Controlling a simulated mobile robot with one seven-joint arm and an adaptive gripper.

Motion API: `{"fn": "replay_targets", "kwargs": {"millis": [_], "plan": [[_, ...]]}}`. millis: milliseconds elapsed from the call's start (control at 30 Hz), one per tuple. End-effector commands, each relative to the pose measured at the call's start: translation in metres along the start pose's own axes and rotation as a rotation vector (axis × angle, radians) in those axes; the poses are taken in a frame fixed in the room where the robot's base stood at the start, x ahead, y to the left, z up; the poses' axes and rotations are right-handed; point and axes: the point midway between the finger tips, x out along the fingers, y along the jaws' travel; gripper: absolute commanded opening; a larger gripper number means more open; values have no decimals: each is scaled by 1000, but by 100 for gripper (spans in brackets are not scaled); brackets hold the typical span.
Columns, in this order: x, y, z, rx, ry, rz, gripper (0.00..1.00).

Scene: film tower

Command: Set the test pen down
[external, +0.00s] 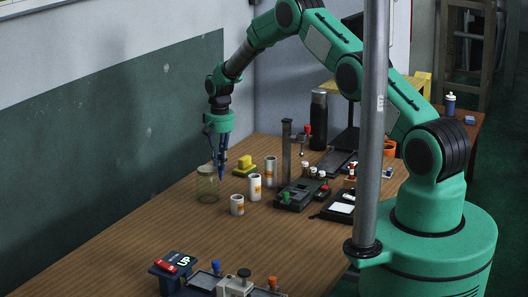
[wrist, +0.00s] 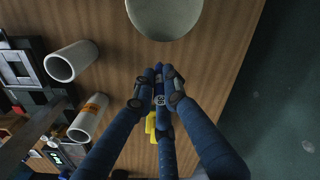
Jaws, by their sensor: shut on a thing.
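My gripper (external: 220,170) points down over the left part of the wooden table, just right of the glass jar (external: 207,186). In the wrist view its dark blue fingers (wrist: 158,88) close together around a slim thing with a small pale marking, which I take to be the test pen (wrist: 159,101). Most of the pen is hidden among the fingers, and its colour is hard to tell from theirs. The jar's round top (wrist: 163,16) shows just past the fingertips. I cannot tell whether the pen touches the table.
White canisters (external: 255,187) stand right of my gripper, with a yellow block (external: 244,164) behind. A dark device (external: 295,195) with a post stands further right. A tall black flask (external: 318,120) stands at the back. The table's front left is bare.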

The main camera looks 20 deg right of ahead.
Motion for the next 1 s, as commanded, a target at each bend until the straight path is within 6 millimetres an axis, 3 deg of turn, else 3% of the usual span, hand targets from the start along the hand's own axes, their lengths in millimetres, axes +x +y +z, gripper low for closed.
{"fn": "replay_targets", "kwargs": {"millis": [300,867,900,967,1000], "plan": [[29,1,2,0,-2,1,0],[37,1,1,0,-1,0,0],[37,1,1,0,-1,0,19],[36,1,1,0,-1,0,30],[36,1,1,0,-1,0,30]]}}
